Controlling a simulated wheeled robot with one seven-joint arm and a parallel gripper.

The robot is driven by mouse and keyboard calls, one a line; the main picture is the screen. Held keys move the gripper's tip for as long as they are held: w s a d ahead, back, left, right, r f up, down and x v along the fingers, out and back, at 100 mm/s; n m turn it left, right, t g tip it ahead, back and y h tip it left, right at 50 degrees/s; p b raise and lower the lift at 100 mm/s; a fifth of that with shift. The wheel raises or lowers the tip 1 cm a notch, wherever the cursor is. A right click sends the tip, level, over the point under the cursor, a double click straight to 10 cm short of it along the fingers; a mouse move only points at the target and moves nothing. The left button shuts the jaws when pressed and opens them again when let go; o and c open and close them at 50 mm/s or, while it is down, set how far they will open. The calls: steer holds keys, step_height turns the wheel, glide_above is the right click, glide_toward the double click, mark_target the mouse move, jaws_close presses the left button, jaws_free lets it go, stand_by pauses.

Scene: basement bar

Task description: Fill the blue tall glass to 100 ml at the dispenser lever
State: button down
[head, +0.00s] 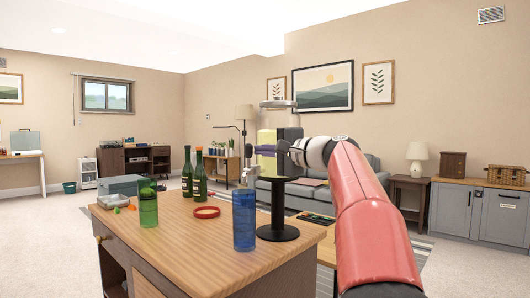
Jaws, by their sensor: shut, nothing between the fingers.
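The blue tall glass (244,220) stands upright near the right end of the wooden counter (190,245). The dispenser (278,232) stands just behind and right of it, with a round black base, a dark column and a yellowish tank above. A small pale part on the dispenser's left, low under the tank, may be its spout or lever; it is too small to tell. My gripper (285,147) is shut and empty, up beside the dispenser's upper part, well above the glass. I cannot tell whether it touches the dispenser. The liquid level inside the glass is not clear.
A green glass (148,204), two dark green bottles (200,175), a red ring (206,212) and a grey box (119,185) share the counter. The counter's front middle is clear. A sofa and low table stand behind.

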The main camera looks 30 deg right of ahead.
steer(key=shift+s+a+n+b, duration=0.1)
steer(key=shift+a+n+b, duration=0.25)
steer(key=shift+n, duration=0.35)
steer(key=a+n+b, duration=0.1)
steer(key=n+b, duration=0.1)
steer(key=s+a+n+b, duration=0.1)
steer(key=a+n+b, duration=0.1)
steer(key=n, duration=0.1)
steer(key=shift+r, duration=0.1)
steer(key=shift+s+a, duration=0.1)
steer(key=shift+a, duration=0.05)
stand_by(0.6)
